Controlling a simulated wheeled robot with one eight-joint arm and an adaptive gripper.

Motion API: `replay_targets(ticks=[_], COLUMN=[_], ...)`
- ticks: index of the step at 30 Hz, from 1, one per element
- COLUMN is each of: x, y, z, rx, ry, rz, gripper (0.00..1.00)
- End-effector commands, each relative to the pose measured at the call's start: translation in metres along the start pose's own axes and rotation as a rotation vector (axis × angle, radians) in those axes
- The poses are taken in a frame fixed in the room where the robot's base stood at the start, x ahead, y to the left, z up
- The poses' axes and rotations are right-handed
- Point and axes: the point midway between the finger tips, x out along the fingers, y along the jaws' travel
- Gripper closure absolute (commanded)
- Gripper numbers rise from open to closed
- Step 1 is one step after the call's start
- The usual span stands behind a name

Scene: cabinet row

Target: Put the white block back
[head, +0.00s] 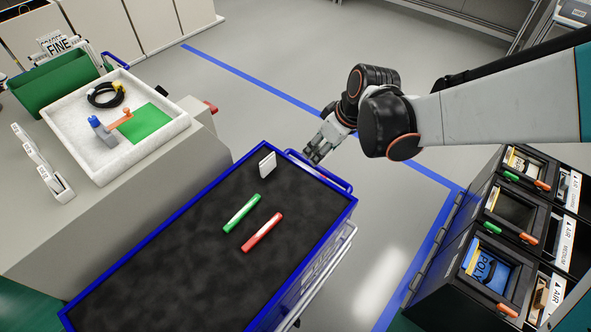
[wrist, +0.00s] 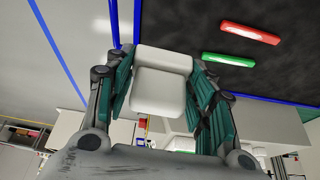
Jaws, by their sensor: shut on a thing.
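The white block (wrist: 158,92) is between the two fingers of my gripper (wrist: 160,80) in the wrist view, with the finger pads along its sides. In the head view a white block (head: 267,169) shows, tilted, over the far corner of the cart's dark top. My gripper (head: 317,152) is to its right there, past the cart's blue edge; the finger contact cannot be made out in that view. Whether the block touches the cart top is not clear. A green marker (head: 241,214) and a red marker (head: 262,232) lie on the cart top, and both show in the wrist view.
The blue-rimmed cart (head: 165,265) has bare dark top toward the front left. A counter at left holds a white tray (head: 67,145) with a cable, a green pad and small parts, and a green bin (head: 50,84). Black open bins (head: 510,208) stand at right. Floor between is clear.

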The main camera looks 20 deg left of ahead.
Motion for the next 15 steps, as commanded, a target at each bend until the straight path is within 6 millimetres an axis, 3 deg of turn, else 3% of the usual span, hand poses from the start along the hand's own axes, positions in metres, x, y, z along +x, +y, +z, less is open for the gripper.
replay_targets(ticks=[1,5,15], x=[-0.007,-0.001,0.064], y=[-0.016,-0.022,-0.022], z=[-0.007,-0.01,0.016], rx=[-0.036,-0.063,-0.062], ry=[0.002,0.005,0.005], rz=[-0.015,-0.025,-0.025], gripper=[0.8,0.8,0.8])
